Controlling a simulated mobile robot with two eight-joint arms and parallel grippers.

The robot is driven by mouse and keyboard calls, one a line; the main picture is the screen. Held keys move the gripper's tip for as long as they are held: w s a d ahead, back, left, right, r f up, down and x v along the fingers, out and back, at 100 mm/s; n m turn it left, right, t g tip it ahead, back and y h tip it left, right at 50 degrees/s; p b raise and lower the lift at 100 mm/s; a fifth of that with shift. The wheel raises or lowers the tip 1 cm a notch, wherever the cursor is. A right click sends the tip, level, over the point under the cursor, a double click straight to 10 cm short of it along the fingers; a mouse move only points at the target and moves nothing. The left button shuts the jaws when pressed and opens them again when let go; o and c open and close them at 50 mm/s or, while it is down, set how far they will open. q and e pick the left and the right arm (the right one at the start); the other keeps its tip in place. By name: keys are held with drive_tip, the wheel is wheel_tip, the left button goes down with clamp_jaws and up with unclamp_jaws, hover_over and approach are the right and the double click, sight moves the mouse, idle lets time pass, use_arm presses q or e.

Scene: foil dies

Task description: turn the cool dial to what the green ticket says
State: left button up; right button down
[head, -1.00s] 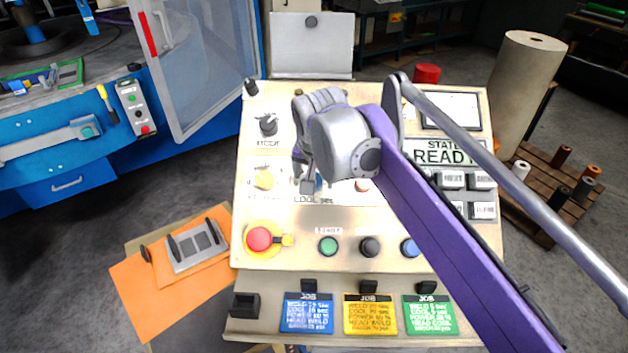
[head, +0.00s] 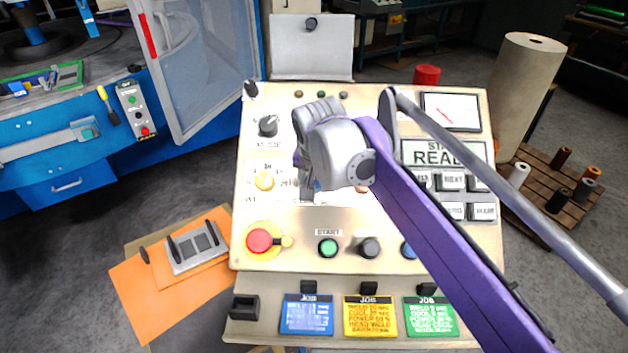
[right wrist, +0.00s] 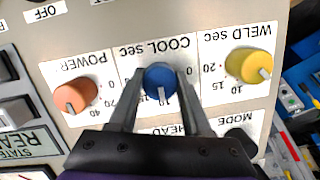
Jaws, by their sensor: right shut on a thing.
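The blue cool dial (right wrist: 158,80) sits between the yellow weld dial and the orange power dial in the right wrist view. My right gripper (right wrist: 161,86) is shut on it, one finger on each side. The dial's white pointer faces the bottom of that picture, near what looks like the 10 mark. In the head view my right gripper (head: 306,186) and arm hide most of this dial. The green ticket (head: 430,317) hangs at the panel's lower right; its small print is too blurred to read surely. My left gripper is not in view.
A yellow dial (head: 264,181) is left of my gripper. Below are a red emergency button (head: 259,240), a green start button (head: 328,247) and a black knob (head: 369,247). Blue (head: 307,315) and yellow (head: 370,316) tickets hang beside the green one. The state display (head: 440,153) reads READY.

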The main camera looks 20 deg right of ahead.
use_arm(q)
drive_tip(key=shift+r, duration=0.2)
use_arm(e)
drive_tip(key=shift+n, duration=0.3)
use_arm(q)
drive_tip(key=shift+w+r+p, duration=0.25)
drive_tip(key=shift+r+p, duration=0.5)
use_arm(e)
drive_tip(key=n, duration=0.3)
drive_tip(key=shift+h, duration=0.4)
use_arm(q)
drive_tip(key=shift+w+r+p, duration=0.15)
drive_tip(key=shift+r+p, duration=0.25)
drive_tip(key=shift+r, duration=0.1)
use_arm(e)
drive_tip(key=shift+n+g+h, duration=0.3)
drive_tip(key=shift+n+h, duration=0.1)
drive_tip(key=shift+n, duration=1.9)
drive_tip(key=shift+c, duration=1.8)
unclamp_jaws()
